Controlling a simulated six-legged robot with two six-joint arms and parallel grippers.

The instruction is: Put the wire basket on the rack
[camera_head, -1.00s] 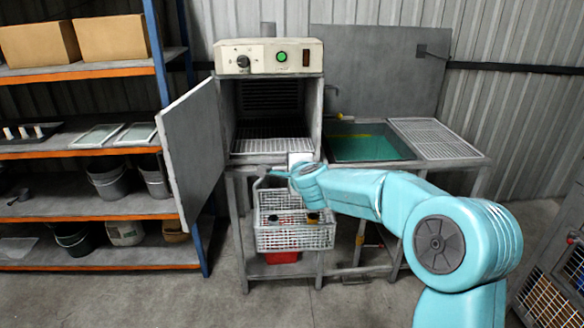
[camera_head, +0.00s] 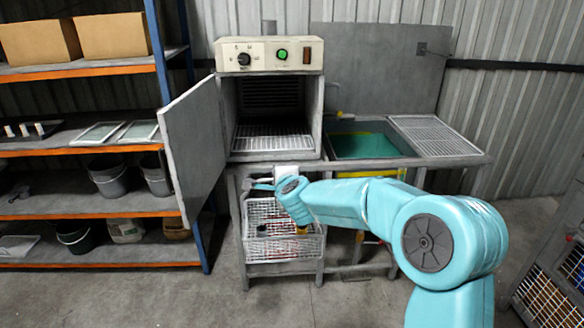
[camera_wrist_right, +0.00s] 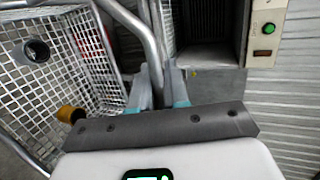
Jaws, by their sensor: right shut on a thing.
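My right gripper (camera_head: 264,184) is shut on the bar handle of the wire basket (camera_head: 285,248), in front of the open cabinet and below its opening. In the wrist view the grey handle (camera_wrist_right: 148,45) runs between the fingers, and the basket's mesh (camera_wrist_right: 85,60) fills the left side. Small parts lie in the basket, one with a yellow-brown end (camera_wrist_right: 68,114). A wire rack (camera_head: 272,138) lies on the floor of the cabinet chamber, bare. Another wire grid (camera_head: 435,137) lies right of the sink. My left gripper is not in view.
The cabinet door (camera_head: 192,150) stands open to the left. A control panel (camera_head: 268,56) sits above the chamber. The sink (camera_head: 362,145) is right of the cabinet. Shelving (camera_head: 80,147) with buckets and boxes stands left. The floor in front is clear.

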